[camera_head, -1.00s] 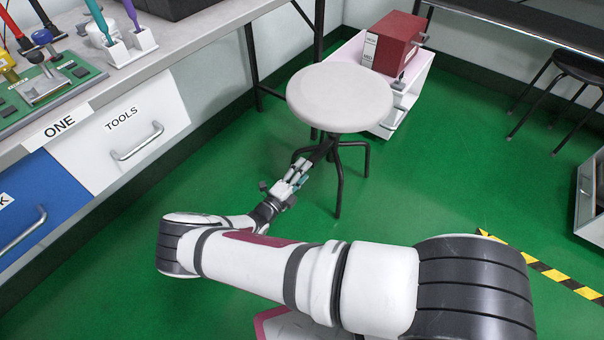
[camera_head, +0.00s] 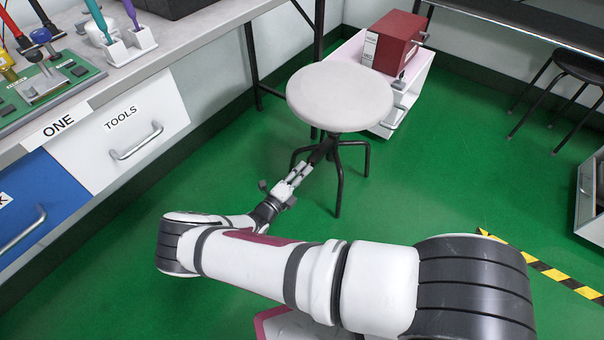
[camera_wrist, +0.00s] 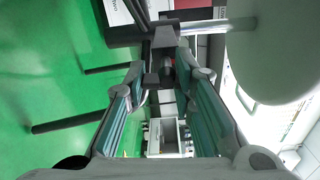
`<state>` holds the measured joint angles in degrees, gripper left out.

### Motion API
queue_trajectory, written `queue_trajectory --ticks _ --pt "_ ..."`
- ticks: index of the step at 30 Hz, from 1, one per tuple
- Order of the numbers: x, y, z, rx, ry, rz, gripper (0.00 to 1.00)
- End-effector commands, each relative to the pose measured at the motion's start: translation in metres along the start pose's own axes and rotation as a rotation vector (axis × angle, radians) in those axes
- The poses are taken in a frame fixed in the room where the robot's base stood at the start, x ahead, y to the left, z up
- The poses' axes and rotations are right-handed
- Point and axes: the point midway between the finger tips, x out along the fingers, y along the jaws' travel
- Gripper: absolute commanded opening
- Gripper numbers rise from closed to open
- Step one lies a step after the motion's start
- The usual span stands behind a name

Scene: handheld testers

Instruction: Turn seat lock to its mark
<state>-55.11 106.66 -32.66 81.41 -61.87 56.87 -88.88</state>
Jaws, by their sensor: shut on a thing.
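The round stool (camera_head: 340,97) has a pale seat on a dark stem and several dark legs. In the head view my gripper (camera_head: 308,165) reaches in below the seat, by the stem. In the wrist view the seat's underside (camera_wrist: 275,50) is at the right. The seat lock (camera_wrist: 166,70) shows there as a dark piece on the stem collar, between the fingertips. My gripper (camera_wrist: 160,74) is shut on it. The lock is too small to make out in the head view, and I cannot make out its mark in either view.
A workbench with a TOOLS drawer (camera_head: 135,122) is at the left. A dark stool (camera_head: 580,66) is at the right. Green floor is clear right of the stool.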

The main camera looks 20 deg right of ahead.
Motion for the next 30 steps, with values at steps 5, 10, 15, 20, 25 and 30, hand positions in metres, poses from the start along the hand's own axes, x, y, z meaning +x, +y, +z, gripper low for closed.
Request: queue_trajectory --ticks 5,10,15,20,25,30 --pt "0.0023 -0.0098 0.0024 0.143 -0.002 -0.024 0.0" --pt "0.0025 -0.01 0.0021 0.303 -0.003 -0.025 0.0" --pt "0.0028 -0.0102 0.0015 0.465 -0.004 -0.025 0.0" --pt "0.003 -0.0101 0.0005 0.616 -0.004 -0.026 0.0" --pt "0.0031 -0.0097 -0.0004 0.777 -0.005 -0.026 0.0" --pt "0.0033 -0.0094 -0.0012 0.938 -0.006 -0.027 0.0"
